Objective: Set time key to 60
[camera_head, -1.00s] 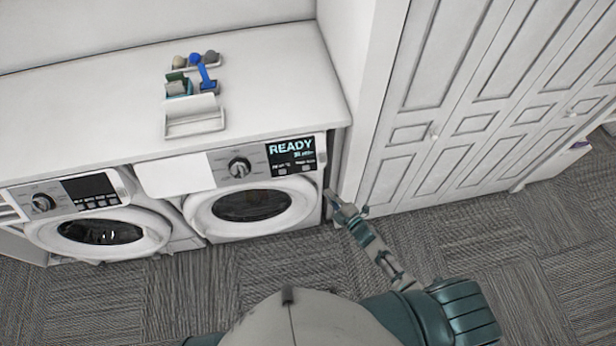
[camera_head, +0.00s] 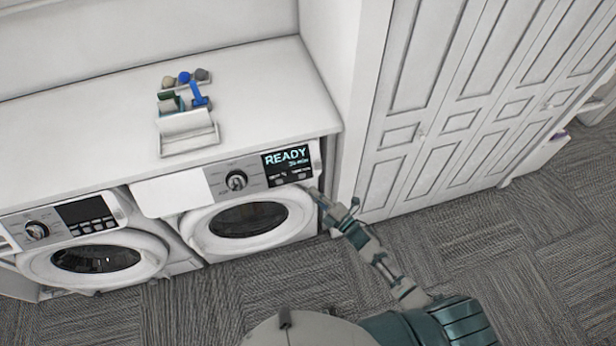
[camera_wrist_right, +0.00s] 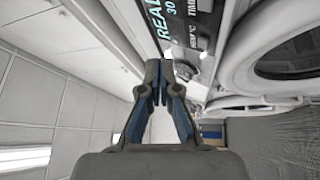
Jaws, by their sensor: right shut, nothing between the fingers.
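The right-hand washer (camera_head: 249,218) has a lit display (camera_head: 287,160) reading "READY" with a smaller line that looks like 30 min. Small keys (camera_head: 302,176) sit along the bottom of the display; their labels are hard to read in the head view. In the right wrist view the display (camera_wrist_right: 172,22) appears sideways, showing "READY", "30" and part of a "TIME" label. My right gripper (camera_head: 313,190) is shut and empty, just below and right of the display's lower right corner. In the wrist view its closed fingertips (camera_wrist_right: 159,66) point toward the panel; contact cannot be told. My left gripper is not in view.
A second machine (camera_head: 85,255) with a dark display stands at the left. A dial (camera_head: 236,181) is left of the lit display. A caddy (camera_head: 188,138) with bottles and brushes stands on the white counter (camera_head: 262,95). Tall white cabinet doors (camera_head: 440,130) close off the right side.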

